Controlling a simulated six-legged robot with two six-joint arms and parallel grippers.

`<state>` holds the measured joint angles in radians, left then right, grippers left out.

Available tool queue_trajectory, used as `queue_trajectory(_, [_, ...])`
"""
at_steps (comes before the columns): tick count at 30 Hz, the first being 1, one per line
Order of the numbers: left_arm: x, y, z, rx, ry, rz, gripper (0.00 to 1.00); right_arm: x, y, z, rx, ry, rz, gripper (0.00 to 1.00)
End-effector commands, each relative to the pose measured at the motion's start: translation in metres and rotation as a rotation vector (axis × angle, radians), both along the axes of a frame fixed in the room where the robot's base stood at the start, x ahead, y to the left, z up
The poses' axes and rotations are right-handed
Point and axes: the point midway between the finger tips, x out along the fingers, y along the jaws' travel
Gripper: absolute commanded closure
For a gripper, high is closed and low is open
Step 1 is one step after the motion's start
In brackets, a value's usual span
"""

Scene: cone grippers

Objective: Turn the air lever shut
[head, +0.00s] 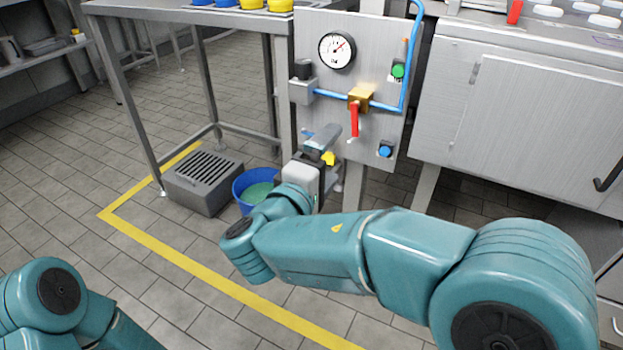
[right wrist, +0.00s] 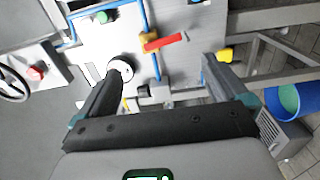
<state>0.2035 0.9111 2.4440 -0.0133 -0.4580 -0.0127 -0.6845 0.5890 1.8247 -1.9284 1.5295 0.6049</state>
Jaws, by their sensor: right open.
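The air lever (head: 354,120) is a red handle on a brass valve (head: 361,95) in a blue pipe on the metal panel. It hangs straight down, crosswise to the pipe. In the right wrist view the lever (right wrist: 168,41) points right from the brass valve (right wrist: 149,42). My right gripper (head: 322,142) is in front of the panel, below and left of the lever. In the right wrist view its fingers (right wrist: 165,62) are spread wide with nothing between them, and the lever shows beyond their tips. Only part of my left arm shows; its gripper is out of view.
A pressure gauge (head: 337,50) is above the valve. A green button (head: 398,70), a blue knob (head: 385,150) and a yellow part (head: 328,158) are nearby. A blue bucket (head: 243,196) and a grey grated box (head: 203,180) stand on the floor. A cabinet (head: 535,120) is at right.

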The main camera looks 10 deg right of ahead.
Motion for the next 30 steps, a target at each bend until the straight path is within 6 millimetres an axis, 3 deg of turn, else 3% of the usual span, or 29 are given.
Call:
queue_trajectory(21, [0.0, 0.0, 0.0, 0.0, 0.0, 0.0, 0.57, -0.045, 0.031, 0.0, 0.0, 0.0, 0.001, 0.0])
queue_trajectory(30, [0.0, 0.0, 0.0, 0.0, 0.0, 0.0, 0.57, -0.049, 0.033, 0.0, -0.001, 0.0, 0.0, 0.0])
